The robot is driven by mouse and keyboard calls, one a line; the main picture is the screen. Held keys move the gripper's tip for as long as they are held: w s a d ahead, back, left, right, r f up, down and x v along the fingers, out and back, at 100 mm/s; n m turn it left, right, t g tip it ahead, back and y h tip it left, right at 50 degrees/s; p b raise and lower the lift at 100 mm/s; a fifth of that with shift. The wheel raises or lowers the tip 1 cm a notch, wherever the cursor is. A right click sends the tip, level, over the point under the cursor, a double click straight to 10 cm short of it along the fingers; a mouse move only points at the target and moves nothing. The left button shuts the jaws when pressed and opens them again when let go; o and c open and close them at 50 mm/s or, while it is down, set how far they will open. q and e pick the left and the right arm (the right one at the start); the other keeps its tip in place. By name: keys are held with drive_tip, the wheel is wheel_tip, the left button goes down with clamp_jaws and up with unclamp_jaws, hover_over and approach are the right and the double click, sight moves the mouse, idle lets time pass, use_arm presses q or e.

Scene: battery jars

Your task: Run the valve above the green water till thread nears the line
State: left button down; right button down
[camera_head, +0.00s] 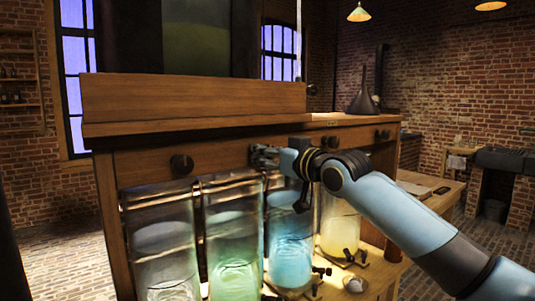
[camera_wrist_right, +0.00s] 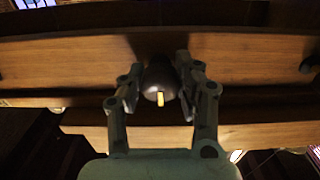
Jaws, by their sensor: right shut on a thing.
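My right gripper (camera_head: 262,156) reaches from the right to the wooden panel above the green-water jar (camera_head: 234,255). In the right wrist view its two fingers (camera_wrist_right: 159,87) are closed around a dark round valve knob (camera_wrist_right: 160,72) with a small yellow mark. In the head view my fingers hide this knob. I cannot make out a thread or a line on the jar. My left gripper is in neither view.
Jars with pale (camera_head: 168,265), blue (camera_head: 290,255) and yellow (camera_head: 338,235) water stand beside the green one. Other dark knobs sit on the panel, at left (camera_head: 181,164) and at right (camera_head: 382,135). Small taps (camera_head: 350,256) stand low in front.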

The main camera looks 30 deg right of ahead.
drive_tip(key=n+b, duration=0.1)
drive_tip(key=n, duration=0.2)
drive_tip(key=shift+n, duration=0.3)
drive_tip(key=shift+n+b, duration=0.5)
drive_tip(key=shift+n, duration=0.9)
drive_tip(key=c, duration=0.9)
unclamp_jaws()
drive_tip(key=shift+o, duration=0.2)
